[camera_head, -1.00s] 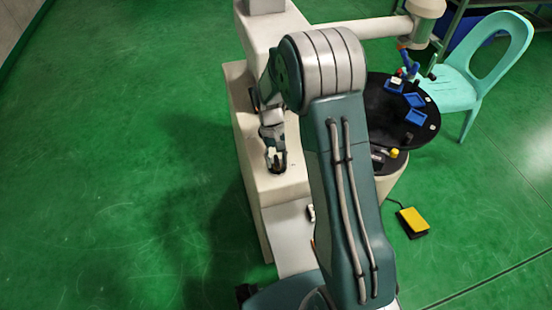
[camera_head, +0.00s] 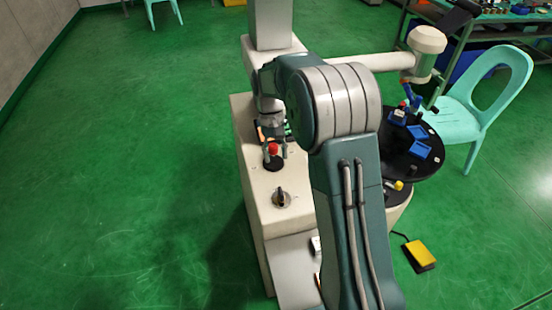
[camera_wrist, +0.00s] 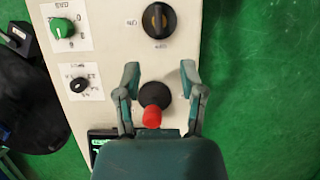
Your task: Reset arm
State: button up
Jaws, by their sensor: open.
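My arm reaches over a cream machine cabinet. My gripper (camera_head: 274,150) is open, its two fingers apart and empty, also in the wrist view (camera_wrist: 160,73). A red push button on a black round base (camera_head: 273,149) lies between the fingers in the picture; in the wrist view the red button (camera_wrist: 152,117) shows close to the palm, with no finger visibly touching it. A black rotary knob (camera_head: 281,197) sits nearer the cabinet's front end, beyond the fingertips in the wrist view (camera_wrist: 158,20).
The wrist view also shows a green knob (camera_wrist: 63,28) and a small black knob (camera_wrist: 79,85) on the panel. A round black table (camera_head: 428,168) with blue parts stands right of my arm, by a turquoise chair (camera_head: 480,95). A yellow pedal (camera_head: 420,252) lies on the floor. Green floor is clear at left.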

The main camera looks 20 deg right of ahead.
dwell(0.3)
jog(key=s+r+t, duration=0.5)
jog(key=s+r, duration=0.6)
jog(key=r, duration=0.2)
jog(key=s+r+t, duration=0.2)
jog(key=s+t, duration=0.3)
jog(key=s, duration=0.9)
jog(key=shift+s+d, duration=0.2)
jog(key=shift+s, duration=0.15)
